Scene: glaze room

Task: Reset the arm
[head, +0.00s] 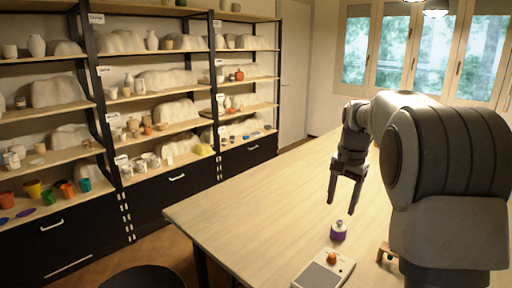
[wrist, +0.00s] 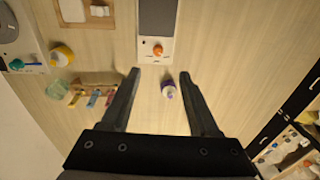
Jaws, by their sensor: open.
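My gripper (head: 345,198) is open and empty, pointing down above the wooden table (head: 240,205). My arm reaches in from the right of the head view.
A flat scale-like device (head: 318,272) with an orange item (head: 332,258) on it lies nearby. The wrist view also shows a yellow item (wrist: 62,56), a greenish glass (wrist: 57,89) and a rack of small coloured things (wrist: 95,98). Shelves of pottery (head: 150,125) stand at left.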

